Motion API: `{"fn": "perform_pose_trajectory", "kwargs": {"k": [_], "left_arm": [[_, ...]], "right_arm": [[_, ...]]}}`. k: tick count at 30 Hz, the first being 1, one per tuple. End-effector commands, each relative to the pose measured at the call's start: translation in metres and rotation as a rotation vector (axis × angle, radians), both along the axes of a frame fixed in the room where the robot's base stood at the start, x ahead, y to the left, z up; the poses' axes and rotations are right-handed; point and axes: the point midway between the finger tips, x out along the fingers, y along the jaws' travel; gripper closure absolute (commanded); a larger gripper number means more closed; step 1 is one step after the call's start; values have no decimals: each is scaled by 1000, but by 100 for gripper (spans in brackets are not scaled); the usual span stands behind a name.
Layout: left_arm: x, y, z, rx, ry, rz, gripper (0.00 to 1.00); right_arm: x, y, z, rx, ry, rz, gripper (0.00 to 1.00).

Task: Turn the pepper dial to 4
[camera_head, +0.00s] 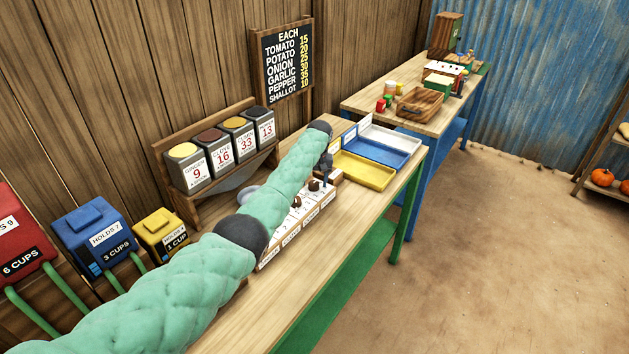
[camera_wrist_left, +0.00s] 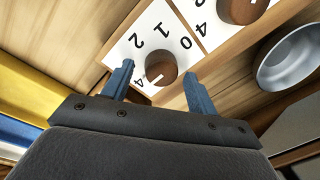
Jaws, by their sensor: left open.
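The dial board (camera_head: 298,219) lies on the near table, with brown knobs on white number cards. My left gripper (camera_head: 325,174) is over its far end, pointing down. In the left wrist view the left gripper (camera_wrist_left: 159,88) is open, one finger on each side of a brown knob (camera_wrist_left: 160,66). This is the end dial; its label is hidden in the wrist view. Its card (camera_wrist_left: 172,22) shows 0, 1, 2 and 4; a finger hides the 3's place. A white mark on the knob points toward the 4's side; exact alignment is unclear. My right gripper is out of view.
A neighbouring knob (camera_wrist_left: 242,8) and a metal bowl (camera_wrist_left: 292,58) are close by. A yellow tray (camera_head: 362,171), blue tray and white tray stand beyond the board. Four-bin spice rack (camera_head: 186,203) stands behind. Yellow box (camera_head: 160,232) is at left.

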Motion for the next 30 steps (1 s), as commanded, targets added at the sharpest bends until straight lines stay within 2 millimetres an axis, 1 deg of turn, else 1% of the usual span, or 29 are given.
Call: {"fn": "perform_pose_trajectory", "kwargs": {"k": [5,7,9,15,21,30], "left_arm": [[1,-2,17,-1,-3,0,42],[1,-3,28,-1,-4,0,42],[1,-4,40,-1,-4,0,42],[1,-6,64,-1,-3,0,42],[1,-6,75,0,-1,0,42],[1,-6,76,0,-1,0,42]], "right_arm": [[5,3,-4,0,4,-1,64],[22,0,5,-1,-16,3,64],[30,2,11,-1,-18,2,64],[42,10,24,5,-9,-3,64],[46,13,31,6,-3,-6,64],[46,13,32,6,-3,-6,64]]}}
